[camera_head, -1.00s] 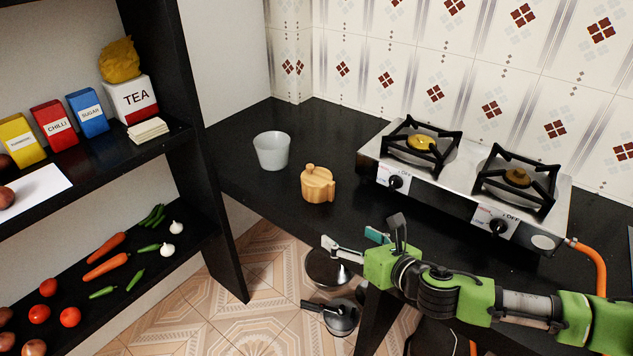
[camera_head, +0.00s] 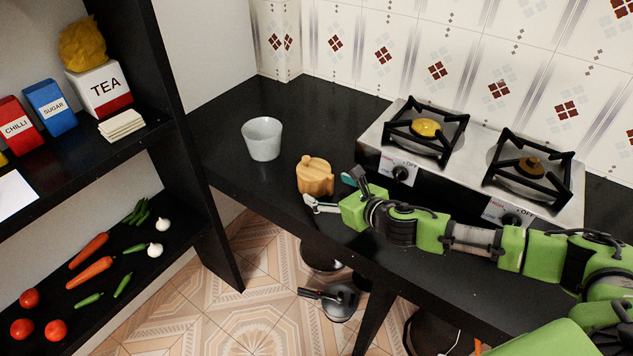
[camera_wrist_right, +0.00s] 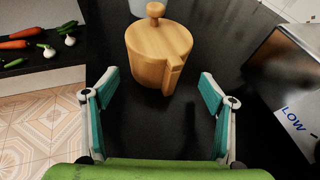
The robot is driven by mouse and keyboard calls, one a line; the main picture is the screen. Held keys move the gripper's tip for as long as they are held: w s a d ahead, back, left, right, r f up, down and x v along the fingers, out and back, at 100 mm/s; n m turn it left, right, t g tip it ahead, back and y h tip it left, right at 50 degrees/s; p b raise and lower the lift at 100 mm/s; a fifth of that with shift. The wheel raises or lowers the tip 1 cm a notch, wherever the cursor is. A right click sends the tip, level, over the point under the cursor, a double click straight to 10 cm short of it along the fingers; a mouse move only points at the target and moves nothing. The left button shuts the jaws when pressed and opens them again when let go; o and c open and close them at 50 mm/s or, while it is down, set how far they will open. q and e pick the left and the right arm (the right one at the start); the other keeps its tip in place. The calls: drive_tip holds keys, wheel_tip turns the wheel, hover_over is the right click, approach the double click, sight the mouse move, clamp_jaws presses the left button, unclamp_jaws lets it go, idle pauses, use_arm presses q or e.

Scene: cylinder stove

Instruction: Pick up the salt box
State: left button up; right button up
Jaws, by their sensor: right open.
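The salt box is most likely the round wooden pot (camera_head: 315,177) with a knobbed lid, upright on the black counter near its front edge. It also shows in the right wrist view (camera_wrist_right: 158,52), centred just beyond the fingertips. My right gripper (camera_head: 332,194) comes in from the right, low at the counter's front edge and close to the pot. In the right wrist view my right gripper (camera_wrist_right: 157,88) is open and empty, with its teal finger pads on either side of the space in front of the pot. My left gripper is not in view.
A grey-white cup (camera_head: 262,139) stands left of the pot. A two-burner stove (camera_head: 473,165) is behind and to the right. A dark shelf (camera_head: 165,133) with tea, sugar and chilli boxes and vegetables stands at left. Pans lie below the counter.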

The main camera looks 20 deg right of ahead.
sight(323, 185)
drive_tip(key=shift+w+a+r, duration=0.1)
drive_tip(key=shift+w+a, duration=0.2)
drive_tip(key=shift+w, duration=0.25)
drive_tip(key=x, duration=0.3)
drive_tip(key=shift+w+a+r+p, duration=0.1)
drive_tip(key=shift+w+a+p, duration=0.15)
drive_tip(key=shift+p, duration=0.1)
drive_tip(key=shift+w+a, duration=0.1)
drive_tip(key=shift+w, duration=0.15)
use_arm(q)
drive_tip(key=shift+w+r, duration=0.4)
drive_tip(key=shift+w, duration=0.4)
use_arm(e)
drive_tip(key=c, duration=1.5)
